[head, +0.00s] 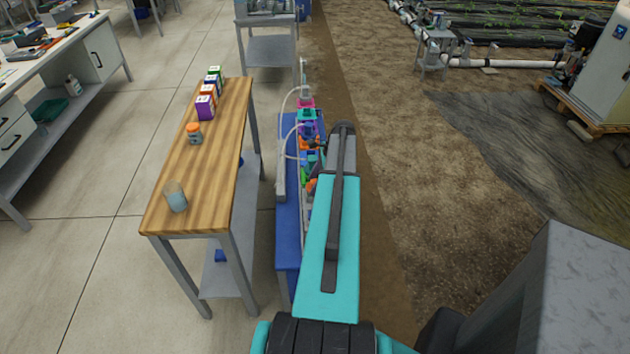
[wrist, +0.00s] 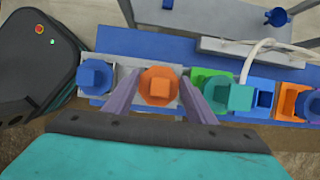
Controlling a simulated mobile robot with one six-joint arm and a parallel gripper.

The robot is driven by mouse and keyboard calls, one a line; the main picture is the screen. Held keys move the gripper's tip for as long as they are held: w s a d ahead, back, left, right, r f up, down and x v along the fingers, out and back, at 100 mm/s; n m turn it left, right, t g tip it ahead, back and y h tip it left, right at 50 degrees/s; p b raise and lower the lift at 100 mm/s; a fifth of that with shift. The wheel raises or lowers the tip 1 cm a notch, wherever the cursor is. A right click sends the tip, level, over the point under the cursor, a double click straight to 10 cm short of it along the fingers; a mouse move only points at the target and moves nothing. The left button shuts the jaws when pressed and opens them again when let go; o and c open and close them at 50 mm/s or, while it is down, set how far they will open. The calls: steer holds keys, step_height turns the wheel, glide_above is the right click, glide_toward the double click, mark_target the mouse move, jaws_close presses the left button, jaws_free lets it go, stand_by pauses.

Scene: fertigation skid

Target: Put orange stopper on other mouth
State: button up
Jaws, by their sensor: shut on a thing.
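In the wrist view my gripper (wrist: 159,80) is shut on the orange stopper (wrist: 160,88), with one purple-grey finger on each side. The stopper is over a pale grey block in the row on the blue bench; I cannot tell whether it is seated or held just above. A teal stopper (wrist: 232,96) is at the green block (wrist: 206,78) to the right. Beyond it are a blue block (wrist: 263,98) and an orange block (wrist: 289,98). In the head view my arm hides the gripper.
A pale hose (wrist: 252,55) arches over the row on the right. A dark case (wrist: 38,60) stands close on the left. In the head view a wooden table (head: 210,150) with a glass beaker (head: 175,197), an orange-lidded jar (head: 194,134) and several boxes stands left of the blue bench (head: 288,235).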

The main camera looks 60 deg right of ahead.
steer(key=shift+f+b, duration=0.3)
steer(key=shift+f, duration=0.6)
steer(key=o, duration=1.1)
steer(key=b+v, duration=0.3)
steer(key=v, duration=1)
steer(key=shift+s+d+r, duration=0.2)
steer(key=shift+r, duration=0.1)
steer(key=shift+s, duration=0.1)
